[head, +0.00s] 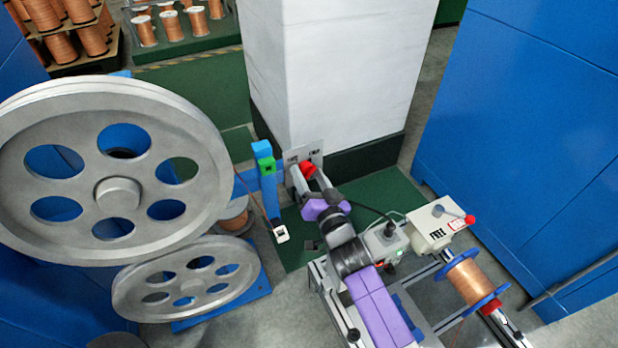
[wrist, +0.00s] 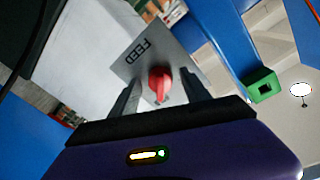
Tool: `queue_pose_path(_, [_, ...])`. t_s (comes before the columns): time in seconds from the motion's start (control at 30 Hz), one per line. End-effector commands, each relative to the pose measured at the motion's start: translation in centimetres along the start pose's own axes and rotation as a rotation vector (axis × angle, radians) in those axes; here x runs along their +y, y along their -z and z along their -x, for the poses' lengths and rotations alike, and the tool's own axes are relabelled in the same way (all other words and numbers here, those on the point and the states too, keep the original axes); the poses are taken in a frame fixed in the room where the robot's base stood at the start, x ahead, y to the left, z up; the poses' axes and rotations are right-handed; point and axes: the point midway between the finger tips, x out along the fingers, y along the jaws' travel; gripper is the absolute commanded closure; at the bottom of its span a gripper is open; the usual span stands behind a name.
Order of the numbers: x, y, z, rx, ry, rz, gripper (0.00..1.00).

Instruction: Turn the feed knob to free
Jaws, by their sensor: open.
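The red feed knob (wrist: 160,84) sits on a grey metal plate (wrist: 184,62) in the wrist view, with the black word FEED beside it on the plate. In the head view the red knob (head: 308,169) is on the small plate (head: 317,148) at the front of the white pillar. My gripper (head: 311,184) is open in front of the plate. In the wrist view its two dark fingers (wrist: 160,92) stand on either side of the knob, with gaps showing between them and it. The knob's pointer direction and the other label are hard to read.
A blue post with a green block (head: 267,166) stands just left of the plate. Large grey pulley wheels (head: 205,150) fill the left. A white box (head: 428,222) labelled FREE, with a red-tipped lever, and a copper spool (head: 470,281) are at right. Blue cabinets flank both sides.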

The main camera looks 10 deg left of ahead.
Motion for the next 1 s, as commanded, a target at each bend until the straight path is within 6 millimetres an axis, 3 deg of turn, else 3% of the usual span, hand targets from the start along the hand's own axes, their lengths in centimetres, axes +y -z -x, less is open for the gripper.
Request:
queue_pose_path(0.2, [-0.03,0.01,-0.01,0.000,0.000,0.000,0.45])
queue_pose_path(0.5, [-0.03,-0.01,0.01,0.000,0.000,0.000,1.00])
queue_pose_path(1.0, [0.01,-0.12,0.02,0.009,0.006,0.132,1.00])
